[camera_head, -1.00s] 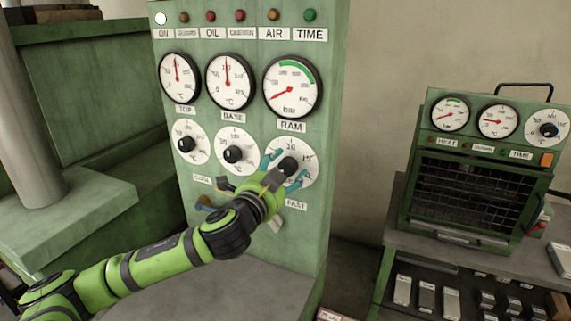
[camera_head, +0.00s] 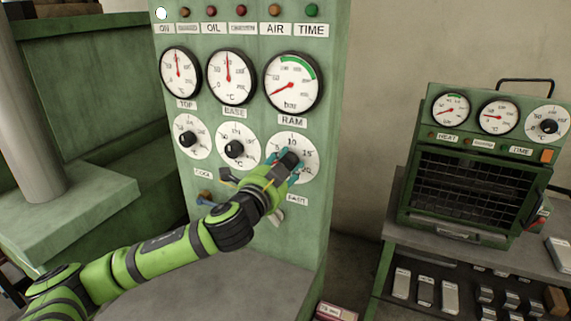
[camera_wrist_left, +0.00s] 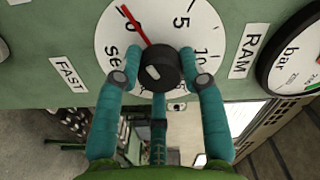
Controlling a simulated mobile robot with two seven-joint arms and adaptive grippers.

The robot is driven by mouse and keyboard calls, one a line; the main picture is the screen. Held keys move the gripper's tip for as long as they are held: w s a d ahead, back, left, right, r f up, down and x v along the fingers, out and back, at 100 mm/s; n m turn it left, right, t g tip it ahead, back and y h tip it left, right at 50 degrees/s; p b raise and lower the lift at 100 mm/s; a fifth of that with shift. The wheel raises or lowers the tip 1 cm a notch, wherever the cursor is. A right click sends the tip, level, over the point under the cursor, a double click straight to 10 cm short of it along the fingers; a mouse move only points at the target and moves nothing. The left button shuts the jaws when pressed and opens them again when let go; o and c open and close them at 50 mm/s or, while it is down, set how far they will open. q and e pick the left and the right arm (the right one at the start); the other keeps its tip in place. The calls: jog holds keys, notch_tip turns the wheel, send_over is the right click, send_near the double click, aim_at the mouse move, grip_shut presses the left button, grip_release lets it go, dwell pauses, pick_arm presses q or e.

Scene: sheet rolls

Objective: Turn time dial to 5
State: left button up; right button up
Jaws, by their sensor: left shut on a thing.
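The time dial (camera_head: 306,172) is the white round dial at the lower right of the green panel, marked up to 20. In the left wrist view its face (camera_wrist_left: 120,47) shows 0, 5, 10 and "sec". A red pointer (camera_wrist_left: 133,22) reaches up-left from the black knob (camera_wrist_left: 160,70) to close by the 0. My left gripper (camera_head: 287,167) is at this dial. Its teal fingers (camera_wrist_left: 182,78) are shut on the knob, one on each side. In the head view the gripper hides much of the knob and the dial's lower left. My right gripper is out of view.
The base dial (camera_head: 252,140) and top dial (camera_head: 196,126) sit to the left. The ram gauge (camera_head: 292,82) is just above. A FAST label and a small lever (camera_head: 277,214) are below. A green oven (camera_head: 480,170) stands on a bench at right.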

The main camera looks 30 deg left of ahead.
pick_arm(q)
jog(key=m+p, duration=0.1)
jog(key=m, duration=0.1)
jog(key=m+p, duration=0.2)
jog(key=m, duration=0.1)
jog(key=shift+r+m, duration=0.2)
jog(key=shift+m, duration=0.1)
jog(key=m+p, duration=0.3)
jog(key=m, duration=0.2)
jog(key=shift+f, duration=0.1)
jog(key=shift+m, duration=0.3)
jog(key=shift+f, duration=0.1)
jog(key=o, duration=1.1)
jog(key=shift+o, duration=0.2)
jog(key=s, duration=1.2)
jog(key=shift+d, duration=0.35)
